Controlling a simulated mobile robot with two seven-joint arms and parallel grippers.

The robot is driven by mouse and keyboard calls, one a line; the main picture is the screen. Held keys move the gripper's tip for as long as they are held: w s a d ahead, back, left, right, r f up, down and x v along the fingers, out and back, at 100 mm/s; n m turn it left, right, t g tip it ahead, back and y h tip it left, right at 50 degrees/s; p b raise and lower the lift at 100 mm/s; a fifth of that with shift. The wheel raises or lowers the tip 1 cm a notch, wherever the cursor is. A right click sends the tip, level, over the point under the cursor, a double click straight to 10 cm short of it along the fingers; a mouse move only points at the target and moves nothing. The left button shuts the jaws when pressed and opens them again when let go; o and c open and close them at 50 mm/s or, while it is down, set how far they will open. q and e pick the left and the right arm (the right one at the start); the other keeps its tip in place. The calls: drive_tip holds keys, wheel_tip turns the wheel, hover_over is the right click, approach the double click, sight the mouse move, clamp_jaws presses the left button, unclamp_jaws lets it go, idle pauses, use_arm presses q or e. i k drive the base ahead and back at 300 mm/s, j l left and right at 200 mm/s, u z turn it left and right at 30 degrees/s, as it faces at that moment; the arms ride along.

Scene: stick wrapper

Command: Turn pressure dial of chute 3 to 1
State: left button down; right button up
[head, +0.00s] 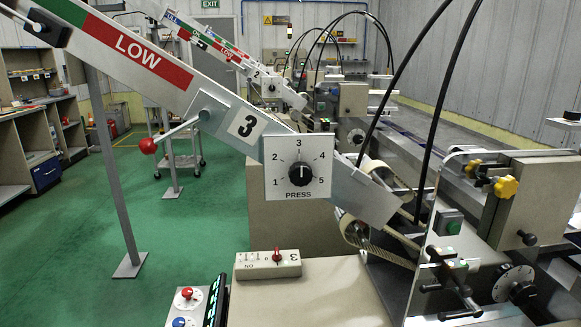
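The pressure dial is a black knob (300,173) on a white square plate (272,189) marked PRESS, with numbers 1 to 5 around it. Its pointer looks turned straight up, towards 3; the 1 is at the lower left. The plate is fixed to the side of the sloping grey chute (222,92), which bears a number 3 label (246,124) and a red LOW band (140,50). Nothing covers the dial. Neither of my grippers is in view.
A lever with a red ball (148,146) sticks out left of the dial. A small switch box (268,264) marked 3 sits on the beige housing below. Black cables (432,130) and a clear panel stand to the right. Chute 2 with its own dial (270,88) is behind.

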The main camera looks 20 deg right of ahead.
sight(300, 173)
drive_tip(key=u, duration=1.25)
drive_tip(key=z, duration=2.05)
